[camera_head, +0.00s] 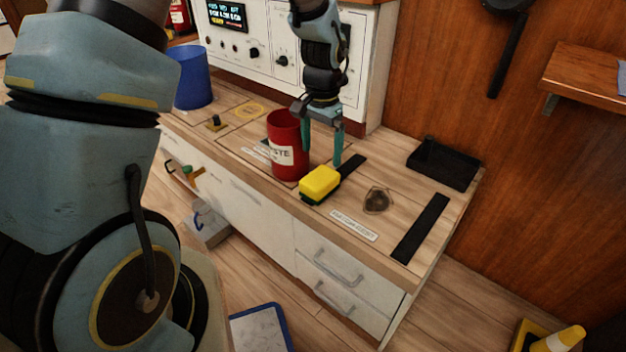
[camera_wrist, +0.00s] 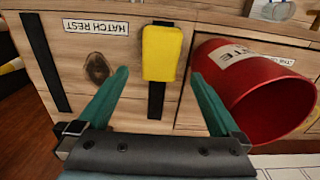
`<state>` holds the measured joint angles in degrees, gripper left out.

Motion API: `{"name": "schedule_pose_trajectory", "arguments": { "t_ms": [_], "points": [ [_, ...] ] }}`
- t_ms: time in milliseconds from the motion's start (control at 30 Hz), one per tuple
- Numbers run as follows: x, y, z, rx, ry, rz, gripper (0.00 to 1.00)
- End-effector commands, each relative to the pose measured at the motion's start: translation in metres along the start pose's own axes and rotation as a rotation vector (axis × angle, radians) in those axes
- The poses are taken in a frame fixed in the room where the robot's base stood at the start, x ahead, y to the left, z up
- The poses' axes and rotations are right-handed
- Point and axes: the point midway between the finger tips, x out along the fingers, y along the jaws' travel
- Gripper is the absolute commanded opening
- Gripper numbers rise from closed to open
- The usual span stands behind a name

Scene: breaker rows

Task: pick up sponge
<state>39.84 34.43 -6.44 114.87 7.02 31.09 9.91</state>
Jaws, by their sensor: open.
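A yellow sponge with a dark green underside (camera_head: 320,184) lies near the front edge of the wooden counter, beside a red waste bin (camera_head: 288,150). My gripper (camera_head: 323,160) is open and empty, pointing down just behind the sponge in the head view. In the wrist view the sponge (camera_wrist: 162,53) shows between and beyond the two teal fingers of my gripper (camera_wrist: 159,78), apart from both. The red bin (camera_wrist: 258,85) stands just right of the right finger there. The sponge partly covers a black strip (camera_wrist: 156,101).
A white panel with knobs (camera_head: 270,50) stands behind my gripper. A black tray (camera_head: 443,165) sits at the counter's back right corner. A blue bin (camera_head: 190,78) is at the left. The counter around the dark knot mark (camera_head: 377,200) is free.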

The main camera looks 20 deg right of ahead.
Motion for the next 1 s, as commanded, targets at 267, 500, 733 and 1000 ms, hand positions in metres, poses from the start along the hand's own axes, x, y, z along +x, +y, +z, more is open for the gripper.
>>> {"name": "schedule_pose_trajectory", "arguments": {
  "t_ms": [267, 500, 733, 1000],
  "points": [
    [0.04, -0.001, 0.001, -0.001, -0.002, 0.0, 1.0],
    [0.063, -0.002, 0.001, -0.001, -0.003, 0.0, 1.0],
    [0.091, -0.003, 0.001, -0.002, 0.0, -0.001, 1.0],
    [0.091, -0.003, 0.0, -0.002, 0.001, -0.001, 0.94]
  ]
}}
